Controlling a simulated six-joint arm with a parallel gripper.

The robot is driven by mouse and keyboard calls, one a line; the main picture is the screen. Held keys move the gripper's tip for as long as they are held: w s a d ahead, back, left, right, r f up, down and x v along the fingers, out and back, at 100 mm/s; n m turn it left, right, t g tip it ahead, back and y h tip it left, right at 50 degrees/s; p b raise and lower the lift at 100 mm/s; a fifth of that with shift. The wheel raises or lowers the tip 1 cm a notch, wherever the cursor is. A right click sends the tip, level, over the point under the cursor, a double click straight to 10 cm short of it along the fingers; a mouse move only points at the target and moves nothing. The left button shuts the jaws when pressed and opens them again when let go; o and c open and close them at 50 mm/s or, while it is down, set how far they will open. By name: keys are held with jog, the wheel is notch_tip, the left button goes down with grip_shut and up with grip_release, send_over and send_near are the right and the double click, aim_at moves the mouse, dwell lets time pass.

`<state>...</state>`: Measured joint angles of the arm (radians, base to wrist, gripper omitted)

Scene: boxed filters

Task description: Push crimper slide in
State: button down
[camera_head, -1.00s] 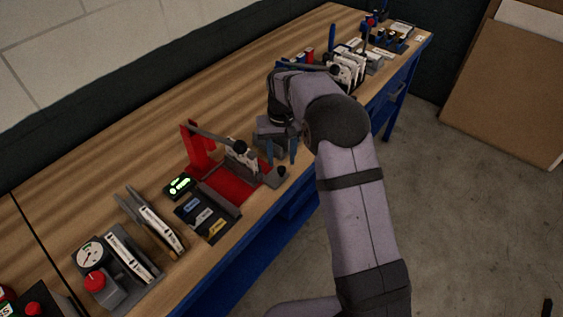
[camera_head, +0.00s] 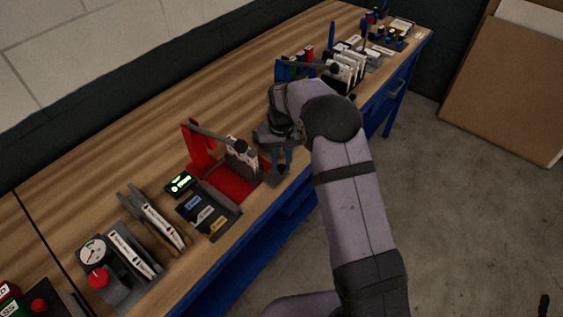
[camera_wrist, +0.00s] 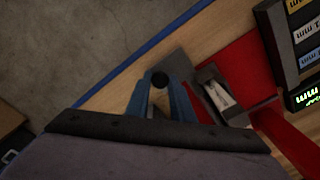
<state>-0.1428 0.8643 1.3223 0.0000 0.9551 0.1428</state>
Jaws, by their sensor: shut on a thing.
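The crimper has a red base (camera_head: 230,178), a red upright with a grey lever, and a white-labelled block (camera_head: 243,158). Its red base also shows in the wrist view (camera_wrist: 243,62). The knob also shows in the head view (camera_head: 282,170). My arm partly hides the gripper (camera_head: 281,162) in the head view.
A small green-lit display (camera_head: 180,184) and a dark tray of labelled cards (camera_head: 208,215) stand left of the crimper. Pliers and a gauge unit (camera_head: 93,252) lie further left. Racks of boxes (camera_head: 345,70) stand beyond my arm.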

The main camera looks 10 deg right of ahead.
jog(key=shift+s+a+b, duration=0.4)
jog(key=shift+s+a, duration=2.25)
jog(key=shift+a, duration=0.05)
jog(key=c, duration=1.5)
grip_release()
jog(key=shift+s+a, duration=0.1)
jog(key=shift+a, duration=0.05)
jog(key=shift+c, duration=0.2)
jog(key=shift+d, duration=0.2)
